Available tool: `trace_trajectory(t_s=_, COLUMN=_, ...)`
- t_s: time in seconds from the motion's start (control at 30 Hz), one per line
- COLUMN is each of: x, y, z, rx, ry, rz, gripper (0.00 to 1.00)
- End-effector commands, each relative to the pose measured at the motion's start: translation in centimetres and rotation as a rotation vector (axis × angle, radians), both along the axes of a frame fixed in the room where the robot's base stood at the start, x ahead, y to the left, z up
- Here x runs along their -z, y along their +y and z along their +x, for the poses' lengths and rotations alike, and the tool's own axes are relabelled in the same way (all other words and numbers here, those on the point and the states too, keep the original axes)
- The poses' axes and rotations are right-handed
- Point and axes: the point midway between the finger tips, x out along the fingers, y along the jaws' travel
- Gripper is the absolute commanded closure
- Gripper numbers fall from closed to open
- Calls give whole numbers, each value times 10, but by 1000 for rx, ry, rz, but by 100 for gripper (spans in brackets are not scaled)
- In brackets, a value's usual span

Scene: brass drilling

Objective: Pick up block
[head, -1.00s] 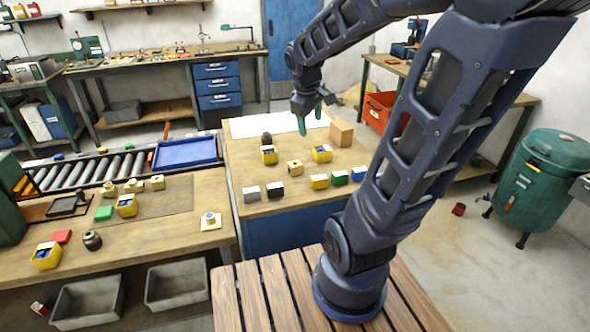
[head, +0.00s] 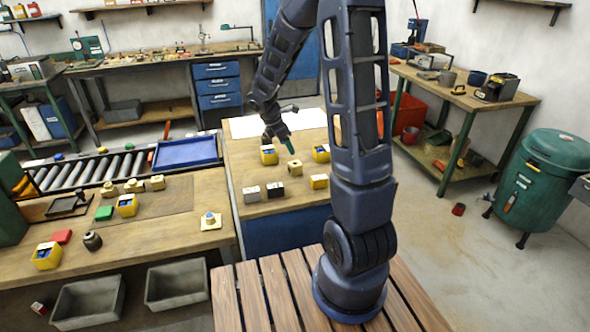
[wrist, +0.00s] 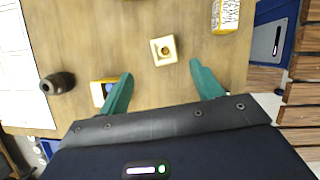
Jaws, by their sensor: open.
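A small brass-yellow block with a round hole in its top (wrist: 163,51) lies on the wooden bench. In the head view the same block (head: 295,168) sits just below and right of my gripper (head: 288,143). My gripper's two green fingers are spread in the wrist view (wrist: 161,82), with nothing between the tips. The block lies ahead of the fingertips, roughly centred between them, and is not touched. The exact height of my gripper above the bench is hard to tell.
A yellow box with blue contents (wrist: 101,92) lies by the left finger; a dark round pot (wrist: 58,83) is farther left. A yellow block with a pale patterned side (wrist: 226,16) lies upper right.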

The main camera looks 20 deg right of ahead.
Motion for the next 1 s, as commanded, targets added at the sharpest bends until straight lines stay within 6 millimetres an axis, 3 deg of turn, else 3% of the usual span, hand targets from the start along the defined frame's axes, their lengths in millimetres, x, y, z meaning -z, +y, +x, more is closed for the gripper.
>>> trace_trajectory(t_s=1.0, x=100, y=-35, z=0, rx=-15, ry=9, rz=-4, gripper=35)
